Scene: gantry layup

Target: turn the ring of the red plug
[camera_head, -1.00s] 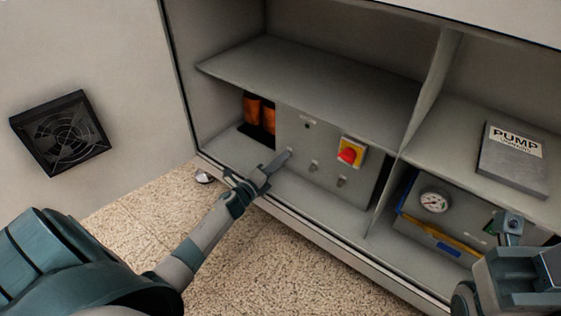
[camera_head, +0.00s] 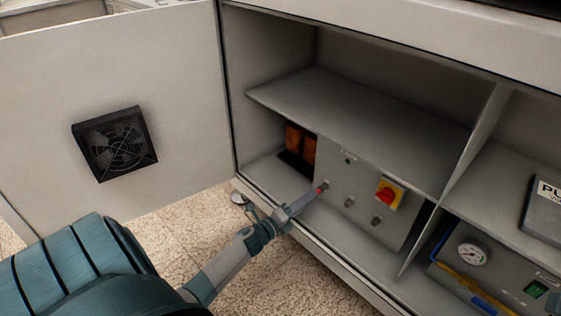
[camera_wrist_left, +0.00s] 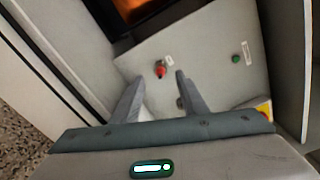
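The red plug (camera_head: 321,188) sticks out of the grey control panel, at the left of a row of metal fittings. In the left wrist view the red plug (camera_wrist_left: 160,71) shows a red end and a paler collar against the panel. My left gripper (camera_head: 312,194) points at it from the lower left. In the left wrist view my left gripper (camera_wrist_left: 157,79) has its fingers apart, with the plug seen between the tips. Whether a finger touches the ring I cannot tell. My right gripper is not in view.
The panel (camera_head: 362,222) also carries a red-and-yellow rotary switch (camera_head: 389,194) and more metal fittings. A shelf (camera_head: 360,120) hangs above. Orange parts (camera_head: 300,143) stand left of the panel. The open cabinet door with a fan (camera_head: 115,144) is at the left. A gauge (camera_head: 472,254) is at the right.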

